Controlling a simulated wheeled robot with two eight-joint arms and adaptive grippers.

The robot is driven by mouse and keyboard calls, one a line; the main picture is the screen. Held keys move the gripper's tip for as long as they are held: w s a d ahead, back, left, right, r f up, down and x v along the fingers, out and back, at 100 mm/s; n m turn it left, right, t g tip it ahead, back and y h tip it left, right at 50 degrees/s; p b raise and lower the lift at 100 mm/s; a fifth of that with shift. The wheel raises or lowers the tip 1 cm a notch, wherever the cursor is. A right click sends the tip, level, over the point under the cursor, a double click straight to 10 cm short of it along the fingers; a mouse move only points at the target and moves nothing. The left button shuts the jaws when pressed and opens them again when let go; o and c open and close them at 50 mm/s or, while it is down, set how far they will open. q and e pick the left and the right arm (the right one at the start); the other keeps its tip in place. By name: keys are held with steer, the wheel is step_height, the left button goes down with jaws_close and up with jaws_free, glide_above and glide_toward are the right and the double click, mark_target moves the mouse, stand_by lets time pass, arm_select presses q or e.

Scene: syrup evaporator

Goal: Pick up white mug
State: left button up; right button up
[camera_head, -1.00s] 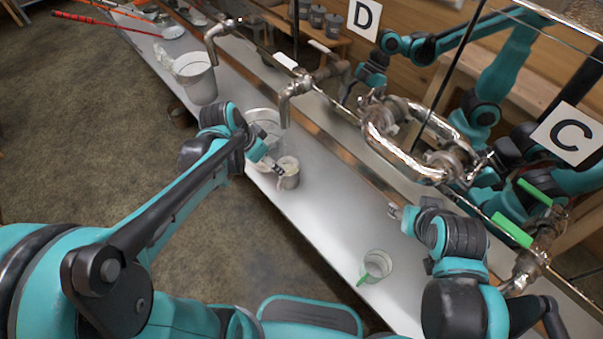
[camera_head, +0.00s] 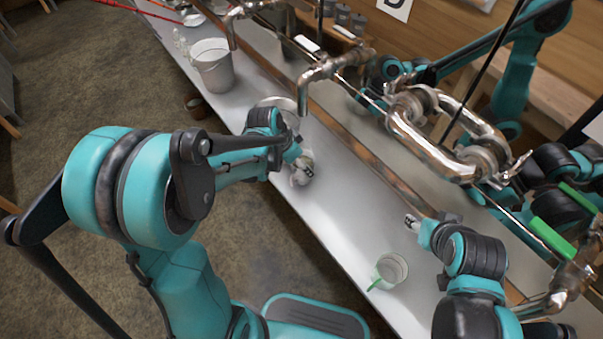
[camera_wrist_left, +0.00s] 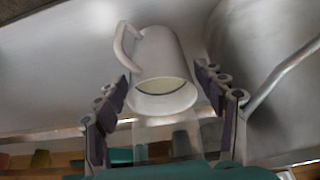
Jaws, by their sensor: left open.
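The white mug (camera_head: 302,175) stands on the metal counter, partly hidden by my left gripper (camera_head: 293,157). In the left wrist view, the mug (camera_wrist_left: 160,60) shows its handle on the left and its rim facing the camera. My left gripper (camera_wrist_left: 166,105) is open, with one finger on each side of the mug's near end. Gaps show between the fingers and the mug. My right gripper (camera_head: 412,222) hangs over the counter, apart from the mug; its jaw state is unclear.
A metal bucket (camera_head: 214,68) stands farther left. A metal pan (camera_head: 283,103) is partly hidden behind my left arm. Steel taps (camera_head: 318,77) and pipes overhang the counter.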

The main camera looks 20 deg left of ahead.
arm_select(q)
steer(key=shift+w+d+f, duration=0.15)
steer(key=shift+w+f, duration=0.05)
steer(key=shift+f, duration=0.4)
steer(key=shift+r, duration=0.1)
steer(key=c, duration=1.4)
steer(key=shift+c, duration=0.2)
steer(key=shift+r, duration=0.1)
